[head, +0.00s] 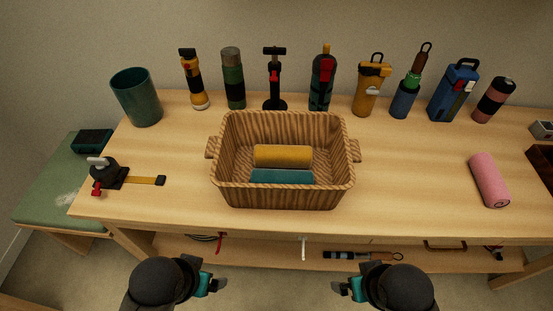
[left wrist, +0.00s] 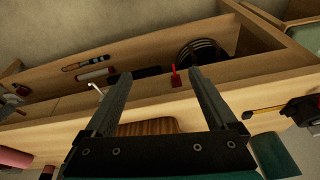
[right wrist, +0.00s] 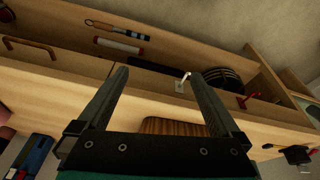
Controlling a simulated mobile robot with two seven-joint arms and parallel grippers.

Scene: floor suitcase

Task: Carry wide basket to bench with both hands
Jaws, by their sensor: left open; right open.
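A wide woven basket (head: 284,195) with a side handle at each end stands upright on the wooden table, near its middle. Inside lie a yellow roll (head: 283,156) and a teal item (head: 282,177). A low bench with a green top (head: 50,185) stands left of the table. My left gripper (head: 217,281) and right gripper (head: 338,287) are open and empty in front of the table, below its front edge and apart from the basket. A strip of the basket shows between the fingers in the left wrist view (left wrist: 147,127) and the right wrist view (right wrist: 173,126).
Several bottles and tools line the table's back, with a dark green cup (head: 137,97) at left. A strap tool (head: 108,174) lies at the left end, a pink roll (head: 489,180) at right. A lower shelf (head: 270,252) holds small items. A dark case (head: 92,141) sits on the bench.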

